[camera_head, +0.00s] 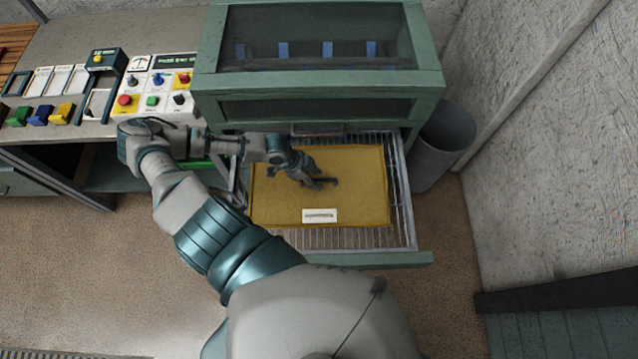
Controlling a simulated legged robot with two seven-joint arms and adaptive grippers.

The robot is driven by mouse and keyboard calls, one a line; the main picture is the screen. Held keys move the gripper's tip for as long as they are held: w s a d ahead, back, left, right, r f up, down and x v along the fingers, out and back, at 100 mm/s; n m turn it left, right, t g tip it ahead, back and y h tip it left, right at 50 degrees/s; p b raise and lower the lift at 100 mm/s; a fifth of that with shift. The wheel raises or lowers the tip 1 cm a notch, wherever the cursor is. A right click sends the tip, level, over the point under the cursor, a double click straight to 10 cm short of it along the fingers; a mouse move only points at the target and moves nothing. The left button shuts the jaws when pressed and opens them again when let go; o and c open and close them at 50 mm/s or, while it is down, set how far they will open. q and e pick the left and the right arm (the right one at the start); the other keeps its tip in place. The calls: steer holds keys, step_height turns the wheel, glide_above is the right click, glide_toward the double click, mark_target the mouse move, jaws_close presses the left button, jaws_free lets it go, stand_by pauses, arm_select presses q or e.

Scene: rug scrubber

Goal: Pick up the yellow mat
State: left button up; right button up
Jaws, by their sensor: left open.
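The yellow mat (356,188) lies flat on the wire rack of a pulled-out drawer (402,195) in a green cabinet. A white label sits near its front edge. My left gripper (322,182) is open over the middle of the mat, with its fingers pointing right. I cannot tell whether the fingers touch the mat. My left arm crosses above the mat's left side and the drawer's left rail, and hides part of them. My right gripper is not in view.
The green cabinet (330,85) with a glass-fronted top stands behind the drawer. A grey bin (443,140) stands close to the drawer's right side. A bench (60,130) with a control panel (155,90) is at the left. Brown floor in front is open.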

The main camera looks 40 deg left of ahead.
arm_select(q)
steer(key=shift+x, duration=1)
steer(key=shift+a+f, duration=0.2)
steer(key=shift+a, duration=0.4)
steer(key=shift+d+f, duration=0.1)
steer(key=shift+d, duration=0.4)
steer(key=shift+a, duration=0.3)
jaws_close()
